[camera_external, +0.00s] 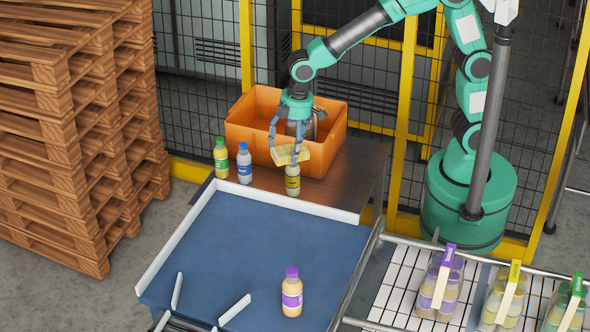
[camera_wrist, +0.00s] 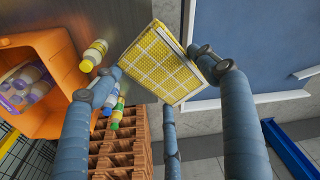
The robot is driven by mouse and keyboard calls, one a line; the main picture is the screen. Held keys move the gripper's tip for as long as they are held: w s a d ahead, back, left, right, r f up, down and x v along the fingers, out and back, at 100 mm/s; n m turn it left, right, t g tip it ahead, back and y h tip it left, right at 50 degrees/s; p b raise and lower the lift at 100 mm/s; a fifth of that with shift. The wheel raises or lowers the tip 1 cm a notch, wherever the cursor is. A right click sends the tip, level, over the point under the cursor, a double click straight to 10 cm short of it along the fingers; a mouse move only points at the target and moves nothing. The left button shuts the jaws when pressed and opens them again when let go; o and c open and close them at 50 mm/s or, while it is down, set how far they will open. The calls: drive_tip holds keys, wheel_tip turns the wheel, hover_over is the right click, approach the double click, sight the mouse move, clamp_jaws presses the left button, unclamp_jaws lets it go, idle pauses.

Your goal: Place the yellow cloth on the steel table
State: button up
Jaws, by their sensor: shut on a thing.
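The yellow cloth (camera_external: 290,155) is a folded, white-gridded pad held between the fingers of my gripper (camera_external: 286,140). It is in the air above the steel table (camera_external: 343,192), in front of the orange crate and just over a bottle. Whether it touches that bottle I cannot tell. In the wrist view the cloth (camera_wrist: 160,65) fills the space between the fingers of my gripper (camera_wrist: 162,64), with the steel table (camera_wrist: 115,18) behind it. The table's bare surface shows mostly to the right of the bottles.
The orange crate (camera_external: 250,152) stands on the table and holds bottles (camera_wrist: 20,82). A green-capped bottle (camera_external: 221,160), a blue-capped bottle (camera_external: 244,165) and a yellow-labelled bottle (camera_external: 293,180) stand along the table's front. A purple-capped bottle (camera_external: 292,294) stands on the blue surface (camera_external: 235,240).

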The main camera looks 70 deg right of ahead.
drive_tip(key=s+d+m+h+b, duration=0.1)
drive_tip(key=s+d+m, duration=0.2)
drive_tip(key=d+m, duration=0.35)
drive_tip(key=s+d+m+b, duration=0.2)
drive_tip(key=s+d+m, duration=0.15)
drive_tip(key=d, duration=0.55)
drive_tip(key=s+d+m+h+b, duration=0.1)
drive_tip(key=s+d+m, duration=0.3)
drive_tip(key=d, duration=0.4)
drive_tip(key=s+d+f+m+g+b, duration=0.1)
drive_tip(key=s+d+f+m+b, duration=0.1)
drive_tip(key=s+d+m, duration=0.7)
drive_tip(key=s+d+f+m+g+b, duration=0.1)
drive_tip(key=s+d+f+m+b, duration=0.2)
drive_tip(key=s+d+m, duration=0.45)
wheel_tip(320, 180, down, 22)
drive_tip(key=s+a, duration=0.1)
drive_tip(key=s, duration=0.1)
drive_tip(key=shift+s+a+h+p, duration=0.25)
drive_tip(key=shift+s+h+p, duration=0.05)
drive_tip(key=shift+s+h, duration=0.1)
drive_tip(key=shift+w, duration=0.1)
hover_over(365, 167)
drive_tip(key=shift+f+b, duration=0.45)
drive_tip(key=shift+f, duration=0.3)
